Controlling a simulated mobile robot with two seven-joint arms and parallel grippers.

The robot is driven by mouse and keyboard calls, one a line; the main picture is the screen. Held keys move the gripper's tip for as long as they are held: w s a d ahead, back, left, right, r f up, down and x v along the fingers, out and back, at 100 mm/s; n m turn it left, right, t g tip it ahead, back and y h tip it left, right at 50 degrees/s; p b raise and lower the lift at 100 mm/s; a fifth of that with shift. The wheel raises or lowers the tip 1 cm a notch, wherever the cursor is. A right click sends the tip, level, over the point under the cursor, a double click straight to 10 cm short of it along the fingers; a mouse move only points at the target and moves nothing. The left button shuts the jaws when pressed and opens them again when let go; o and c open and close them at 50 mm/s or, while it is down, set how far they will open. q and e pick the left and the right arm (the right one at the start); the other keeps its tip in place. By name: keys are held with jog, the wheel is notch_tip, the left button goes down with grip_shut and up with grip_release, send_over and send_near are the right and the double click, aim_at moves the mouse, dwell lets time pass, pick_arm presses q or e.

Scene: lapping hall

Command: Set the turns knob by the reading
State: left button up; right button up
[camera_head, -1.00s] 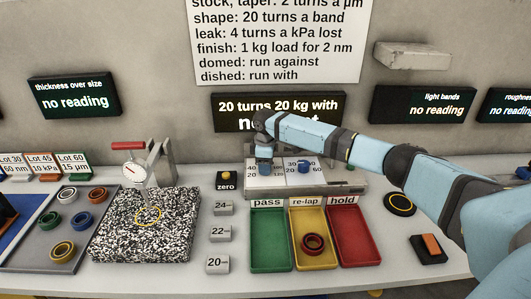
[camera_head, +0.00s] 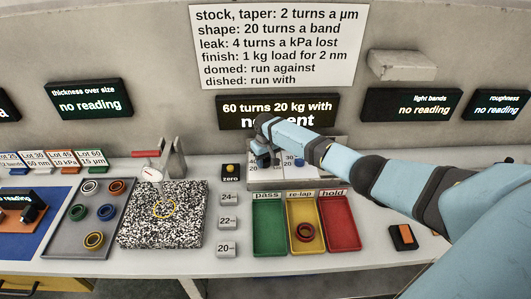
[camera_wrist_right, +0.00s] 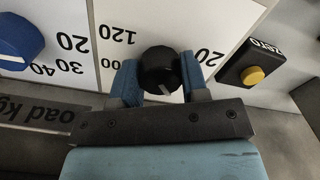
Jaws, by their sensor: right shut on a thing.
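In the right wrist view a black knob (camera_wrist_right: 160,70) with a white pointer mark sits on a white dial plate (camera_wrist_right: 122,20) marked 120 and 20. My right gripper (camera_wrist_right: 161,84) is shut on it, one blue finger on each side. In the head view the right gripper (camera_head: 263,155) covers this knob. A blue knob (camera_wrist_right: 18,40) on the load kg scale also shows in the head view (camera_head: 299,162). The display (camera_head: 278,110) reads "60 turns 20 kg with"; my arm hides part of its lower line. The wall sheet (camera_head: 278,45) gives turns and load rules. My left gripper is out of view.
A yellow zero button (camera_wrist_right: 253,75) is beside the dial plate. The thickness (camera_head: 90,100), light bands (camera_head: 411,105) and roughness (camera_head: 497,105) displays say "no reading".

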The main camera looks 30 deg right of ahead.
aim_at(265, 159)
jog(key=shift+r+m+p, duration=0.1)
jog(key=shift+m+p, duration=0.75)
jog(key=shift+m, duration=0.25)
jog(key=shift+m+p, duration=0.4)
jog(key=shift+m, duration=0.2)
jog(key=o, duration=0.9)
jog(key=shift+o, duration=0.2)
notch_tip(265, 159, up, 14)
jog(key=shift+m, duration=0.3)
